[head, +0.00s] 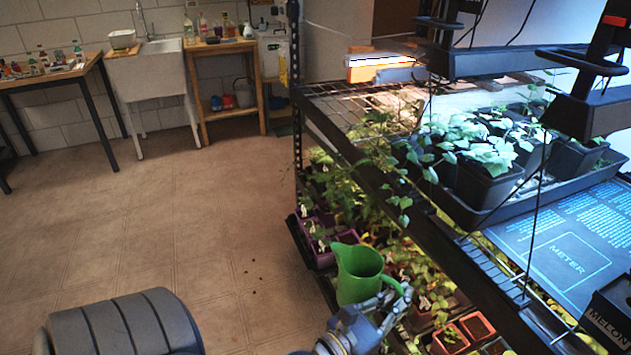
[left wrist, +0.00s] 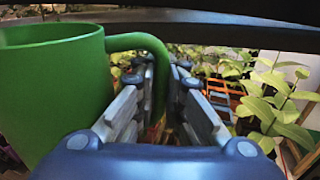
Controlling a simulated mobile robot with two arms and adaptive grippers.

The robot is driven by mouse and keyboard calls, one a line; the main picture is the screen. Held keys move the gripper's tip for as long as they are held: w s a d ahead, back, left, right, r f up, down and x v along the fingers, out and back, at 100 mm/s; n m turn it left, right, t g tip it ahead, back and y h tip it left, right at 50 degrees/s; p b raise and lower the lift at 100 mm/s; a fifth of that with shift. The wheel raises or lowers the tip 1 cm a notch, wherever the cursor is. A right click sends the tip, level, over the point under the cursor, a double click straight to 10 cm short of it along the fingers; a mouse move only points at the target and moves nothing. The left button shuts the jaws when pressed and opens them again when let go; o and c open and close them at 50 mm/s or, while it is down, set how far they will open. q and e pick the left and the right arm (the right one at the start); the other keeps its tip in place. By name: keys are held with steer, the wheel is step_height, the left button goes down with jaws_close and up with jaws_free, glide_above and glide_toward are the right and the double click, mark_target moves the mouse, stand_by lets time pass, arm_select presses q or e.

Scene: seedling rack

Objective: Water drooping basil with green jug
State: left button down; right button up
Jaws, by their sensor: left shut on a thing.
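The green jug (head: 358,274) is in the lower middle of the head view, beside the rack's lower shelf, and looks roughly upright. It fills the left side of the left wrist view (left wrist: 50,95). My left gripper (head: 398,298) is shut on the jug's handle; in the left wrist view its fingers (left wrist: 163,85) stand on either side of the handle. Potted seedlings (head: 350,205) crowd the lower shelf behind and beside the jug. I cannot tell which of them is the drooping basil. The jug's inside is not clearly visible. My right gripper is not in view.
Terracotta pots (head: 447,340) sit low at the front. Open floor (head: 190,235) lies left.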

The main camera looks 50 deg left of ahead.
arm_select(q)
steer(key=w+a+f+b, duration=0.6)
steer(key=w+a, duration=0.1)
steer(key=w, duration=0.2)
steer(key=w+a+f+b, duration=0.5)
steer(key=w+a+b, duration=0.1)
steer(key=w, duration=0.4)
steer(key=shift+a+f, duration=0.35)
steer(key=shift+a, duration=0.55)
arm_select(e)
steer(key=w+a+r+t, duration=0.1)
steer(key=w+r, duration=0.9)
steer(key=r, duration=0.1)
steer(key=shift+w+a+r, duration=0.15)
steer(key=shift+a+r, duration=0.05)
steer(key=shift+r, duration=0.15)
arm_select(q)
steer(key=shift+w, duration=0.1)
